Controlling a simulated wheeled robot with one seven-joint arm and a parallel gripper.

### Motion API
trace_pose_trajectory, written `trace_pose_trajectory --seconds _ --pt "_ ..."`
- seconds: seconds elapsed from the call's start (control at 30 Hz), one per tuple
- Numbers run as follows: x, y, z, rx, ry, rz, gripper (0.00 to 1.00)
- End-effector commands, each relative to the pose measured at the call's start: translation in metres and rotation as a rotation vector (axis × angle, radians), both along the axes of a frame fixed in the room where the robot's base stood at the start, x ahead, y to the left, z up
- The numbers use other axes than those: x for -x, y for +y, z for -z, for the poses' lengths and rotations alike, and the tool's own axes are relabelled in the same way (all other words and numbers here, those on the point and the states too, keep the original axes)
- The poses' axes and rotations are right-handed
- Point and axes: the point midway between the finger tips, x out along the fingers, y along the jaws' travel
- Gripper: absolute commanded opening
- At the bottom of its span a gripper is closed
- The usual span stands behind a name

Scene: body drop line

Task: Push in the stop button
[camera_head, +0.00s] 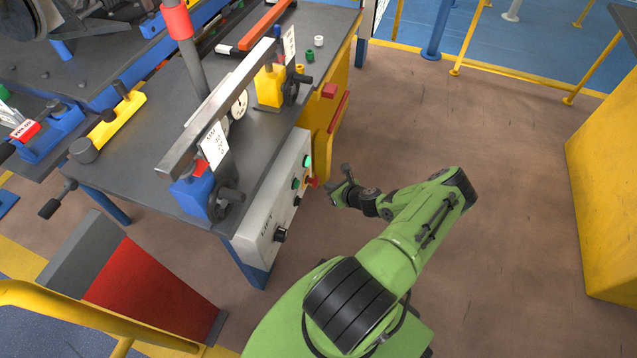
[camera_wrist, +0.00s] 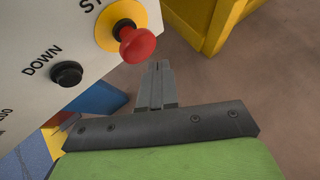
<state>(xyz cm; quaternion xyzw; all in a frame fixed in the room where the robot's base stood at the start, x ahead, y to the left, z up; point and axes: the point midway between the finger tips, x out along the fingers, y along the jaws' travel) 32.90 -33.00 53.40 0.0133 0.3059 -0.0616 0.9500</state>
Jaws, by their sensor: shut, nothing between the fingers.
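The stop button is a red mushroom knob (camera_wrist: 137,45) on a yellow round base (camera_wrist: 117,22), on a pale control panel (camera_wrist: 35,35) in the wrist view. In the head view the red knob (camera_head: 313,182) shows at the right edge of the panel (camera_head: 272,215). My gripper (camera_wrist: 161,66) is shut and empty. In the wrist view its fingertips are just below and to the right of the red knob, and they look apart from it. In the head view my gripper (camera_head: 346,170) is to the right of the panel, close to the knob.
A black DOWN button (camera_wrist: 66,74) sits beside the stop button. Green buttons (camera_head: 307,162) and a black knob (camera_head: 280,235) are also on the panel. A workbench (camera_head: 130,182) with clamps stands behind it. A yellow cabinet (camera_head: 605,165) stands right; the brown floor between is clear.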

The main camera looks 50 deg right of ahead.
Motion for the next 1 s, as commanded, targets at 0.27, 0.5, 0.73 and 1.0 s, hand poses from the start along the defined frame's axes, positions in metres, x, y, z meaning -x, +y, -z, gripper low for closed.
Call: trace_pose_trajectory --seconds 0.27,0.5,0.73,1.0 --pt "-0.008 0.004 0.000 -0.001 0.000 0.000 0.00" --pt "-0.008 0.003 0.000 0.000 0.000 0.000 0.00" --pt "-0.010 0.004 0.000 -0.001 0.000 -0.001 0.00" --pt "-0.013 0.006 0.000 0.000 -0.001 0.000 0.00"
